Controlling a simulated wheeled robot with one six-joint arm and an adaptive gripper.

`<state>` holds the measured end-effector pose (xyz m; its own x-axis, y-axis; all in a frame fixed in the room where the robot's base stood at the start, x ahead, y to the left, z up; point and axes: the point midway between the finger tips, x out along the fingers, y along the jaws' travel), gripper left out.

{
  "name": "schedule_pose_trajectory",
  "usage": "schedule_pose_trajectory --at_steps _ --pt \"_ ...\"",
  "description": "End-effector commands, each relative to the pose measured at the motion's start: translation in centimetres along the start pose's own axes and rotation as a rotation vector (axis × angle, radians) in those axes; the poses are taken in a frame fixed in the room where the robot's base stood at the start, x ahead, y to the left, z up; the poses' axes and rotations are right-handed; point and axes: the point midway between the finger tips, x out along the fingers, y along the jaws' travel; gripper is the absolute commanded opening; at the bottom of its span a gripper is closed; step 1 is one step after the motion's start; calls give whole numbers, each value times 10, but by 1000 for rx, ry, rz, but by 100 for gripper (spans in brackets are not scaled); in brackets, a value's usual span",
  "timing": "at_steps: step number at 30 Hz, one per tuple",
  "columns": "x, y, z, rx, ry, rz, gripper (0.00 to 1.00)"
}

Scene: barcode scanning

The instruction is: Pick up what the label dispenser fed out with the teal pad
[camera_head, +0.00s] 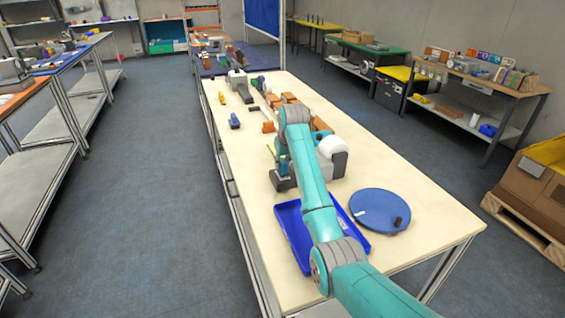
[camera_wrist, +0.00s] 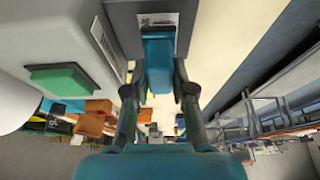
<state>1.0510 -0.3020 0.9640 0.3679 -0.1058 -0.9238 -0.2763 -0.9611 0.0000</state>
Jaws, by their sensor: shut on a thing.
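My gripper (camera_wrist: 158,92) is shut on a teal pad block (camera_wrist: 158,66) in the wrist view. The grey label dispenser (camera_wrist: 70,35) fills the upper left there, with a green button on its face. A white label (camera_wrist: 158,20) with dark print lies on the dispenser's grey front part, just beyond the pad's far end. I cannot tell whether pad and label touch. In the head view the dispenser (camera_head: 338,163), with its white roll, stands partly behind my arm. My gripper is mostly hidden there.
A blue tray (camera_head: 292,238) lies partly under my arm. A round blue disc (camera_head: 376,205) with a small black object on it is to its right. Orange-brown boxes (camera_head: 290,98) and small items stand farther back. The table's front right is clear.

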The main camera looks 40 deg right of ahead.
Motion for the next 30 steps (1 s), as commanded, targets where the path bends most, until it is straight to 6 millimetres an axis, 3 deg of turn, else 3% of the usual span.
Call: schedule_pose_trajectory --at_steps 30 --pt "10 0 4 0 0 0 0"
